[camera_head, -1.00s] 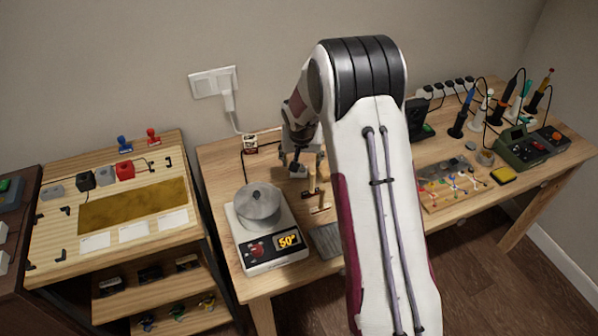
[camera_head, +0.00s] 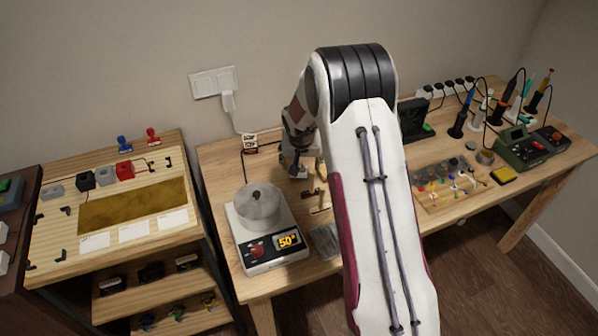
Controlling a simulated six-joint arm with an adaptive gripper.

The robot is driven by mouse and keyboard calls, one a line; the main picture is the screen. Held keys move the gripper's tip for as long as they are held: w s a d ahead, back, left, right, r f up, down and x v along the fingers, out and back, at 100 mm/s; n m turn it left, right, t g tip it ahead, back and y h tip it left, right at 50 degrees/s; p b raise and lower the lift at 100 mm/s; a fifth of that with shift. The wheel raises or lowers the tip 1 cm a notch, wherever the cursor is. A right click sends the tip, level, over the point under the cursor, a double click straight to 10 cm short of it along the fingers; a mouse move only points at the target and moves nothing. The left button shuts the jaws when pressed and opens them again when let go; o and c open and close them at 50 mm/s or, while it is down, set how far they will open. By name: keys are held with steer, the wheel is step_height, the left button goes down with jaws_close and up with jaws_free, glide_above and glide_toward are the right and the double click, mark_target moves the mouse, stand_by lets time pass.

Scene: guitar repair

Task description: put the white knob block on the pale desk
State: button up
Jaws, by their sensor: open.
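The pale desk (camera_head: 58,208) stands at the left, with a light wooden top. My gripper (camera_head: 297,172) is at the back of the wooden workbench, pointing down and open, small and partly dark in the view. A small whitish block (camera_head: 298,176) shows at or just below its fingertips. It may be the white knob block, but no knob can be made out. I cannot tell whether the fingers touch it. My arm hides the middle of the workbench.
A scale-like device (camera_head: 270,250) with a metal pot (camera_head: 258,204) stands left of my gripper. A yellow-brown mat (camera_head: 130,205), white cards and several small blocks lie on the pale desk. Tools and a parts board (camera_head: 455,190) fill the workbench's right side.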

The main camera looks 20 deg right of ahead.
steer(key=shift+f, duration=0.1)
steer(key=shift+w+a+x, duration=0.15)
steer(key=shift+x, duration=0.7)
steer(key=shift+w+a+x, duration=0.1)
steer(key=shift+w+x, duration=0.05)
steer(key=shift+x, duration=1.45)
steer(key=shift+c, duration=0.4)
steer(key=c, duration=1.2)
steer(key=shift+r, duration=5.05)
